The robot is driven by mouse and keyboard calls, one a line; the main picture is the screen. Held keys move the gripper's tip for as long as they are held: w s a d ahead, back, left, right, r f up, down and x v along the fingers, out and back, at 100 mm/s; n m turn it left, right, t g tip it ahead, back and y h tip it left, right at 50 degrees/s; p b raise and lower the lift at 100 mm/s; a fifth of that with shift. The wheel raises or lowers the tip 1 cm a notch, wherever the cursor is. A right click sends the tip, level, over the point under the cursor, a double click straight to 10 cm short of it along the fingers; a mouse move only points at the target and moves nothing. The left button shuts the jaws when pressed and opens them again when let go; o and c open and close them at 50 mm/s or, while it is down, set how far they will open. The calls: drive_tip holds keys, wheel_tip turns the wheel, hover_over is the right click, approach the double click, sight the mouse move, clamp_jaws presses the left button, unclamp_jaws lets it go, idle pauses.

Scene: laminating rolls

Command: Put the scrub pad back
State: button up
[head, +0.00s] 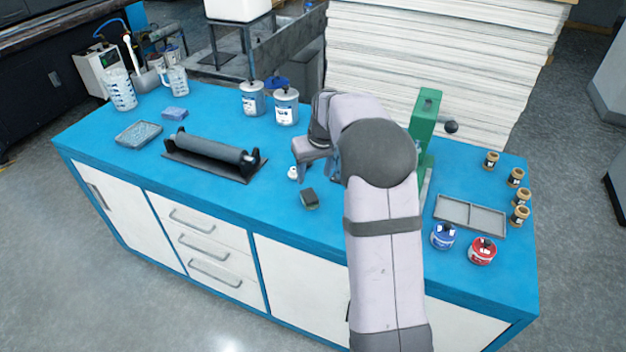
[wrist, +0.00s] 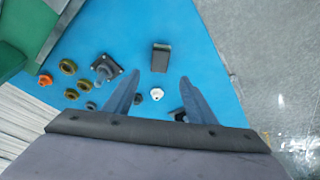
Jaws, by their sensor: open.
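A small dark block (head: 309,200), which looks like the scrub pad, lies on the blue bench top near its front, left of my arm. It also shows in the wrist view (wrist: 161,56), just beyond my fingertips. A blue sponge-like block (head: 175,113) lies at the back left; I cannot tell for certain which of the two is the pad. My gripper (head: 316,178) is open above the bench, behind the dark block in the head view. In the wrist view its fingers (wrist: 160,77) are spread with nothing between the tips.
A small white knobbed piece (head: 293,173) is close to my gripper. A black roller (head: 215,149) and a grey tray (head: 138,134) are left. A green press (head: 424,125), an empty divided tray (head: 470,216), blue and red jars (head: 482,251) and several small brown jars are right.

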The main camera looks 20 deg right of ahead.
drive_tip(key=shift+r, duration=0.2)
drive_tip(key=shift+s, duration=0.15)
drive_tip(key=s+a+f+g, duration=0.1)
drive_tip(key=s+a, duration=0.3)
drive_tip(key=s, duration=0.6)
drive_tip(key=s+a+f+g, duration=0.1)
drive_tip(key=s+a+f, duration=0.1)
drive_tip(key=s, duration=0.9)
drive_tip(key=s+a+f+g, duration=0.1)
drive_tip(key=s+a, duration=0.4)
drive_tip(key=s, duration=0.5)
drive_tip(key=shift+s+a+f, duration=0.3)
drive_tip(key=shift+f, duration=0.1)
drive_tip(key=shift+f, duration=0.1)
wheel_tip(320, 180, down, 12)
drive_tip(key=b, duration=1.2)
